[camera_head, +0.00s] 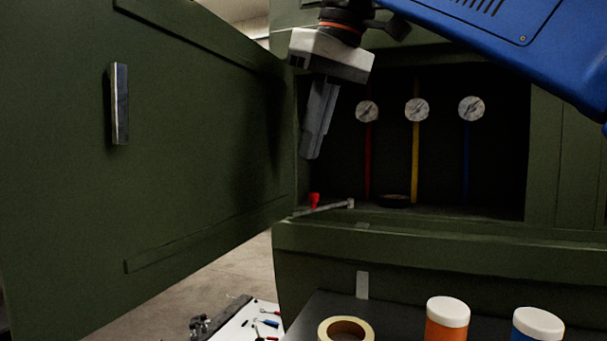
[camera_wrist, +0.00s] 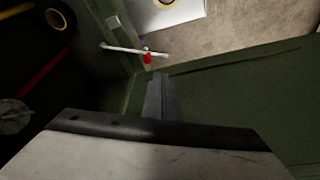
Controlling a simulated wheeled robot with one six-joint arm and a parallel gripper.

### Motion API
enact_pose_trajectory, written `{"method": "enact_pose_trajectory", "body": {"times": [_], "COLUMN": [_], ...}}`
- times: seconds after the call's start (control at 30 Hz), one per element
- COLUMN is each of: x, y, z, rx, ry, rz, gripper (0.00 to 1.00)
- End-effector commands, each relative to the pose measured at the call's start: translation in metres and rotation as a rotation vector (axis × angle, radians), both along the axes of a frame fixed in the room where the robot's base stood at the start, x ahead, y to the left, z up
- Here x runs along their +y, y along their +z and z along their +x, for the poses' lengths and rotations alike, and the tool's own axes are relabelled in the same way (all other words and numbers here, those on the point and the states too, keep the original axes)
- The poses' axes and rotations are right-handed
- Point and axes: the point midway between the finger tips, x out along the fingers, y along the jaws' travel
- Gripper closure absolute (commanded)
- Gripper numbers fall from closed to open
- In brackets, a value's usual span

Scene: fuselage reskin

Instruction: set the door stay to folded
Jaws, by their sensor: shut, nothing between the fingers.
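The door stay (camera_head: 330,207) is a thin pale metal bar at the bottom left of the compartment opening. It runs along the sill toward the hinge side of the open door (camera_head: 200,130), with a red knob (camera_head: 314,200) near its door end. In the wrist view the stay (camera_wrist: 125,48) lies beyond the fingertips, and its red knob (camera_wrist: 147,58) is just ahead of them. My gripper (camera_head: 311,156) is shut and empty, pointing down above the knob and apart from it. It also shows in the wrist view (camera_wrist: 160,76).
The green door with a metal handle (camera_head: 120,104) stands open on the left. Inside the compartment are gauges (camera_head: 417,110), coloured pipes and a dark roll (camera_head: 396,201). Below, a tape roll (camera_head: 346,329) and two white-capped jars (camera_head: 447,315) stand on a dark surface.

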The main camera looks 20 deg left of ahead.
Motion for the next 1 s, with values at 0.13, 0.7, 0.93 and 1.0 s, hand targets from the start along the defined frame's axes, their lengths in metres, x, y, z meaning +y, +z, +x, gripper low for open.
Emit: {"method": "enact_pose_trajectory", "body": {"times": [0.13,0.7,0.93,1.0], "x": [0.004,0.027,0.029,0.029], "y": [-0.014,-0.086,-0.091,-0.091], "z": [0.002,0.015,0.016,0.016], "rx": [0.001,0.000,0.000,0.000], "ry": [0.000,0.000,0.000,0.000], "rz": [-0.002,-0.001,0.001,0.001], "gripper": [1.00,1.00,1.00,1.00]}}
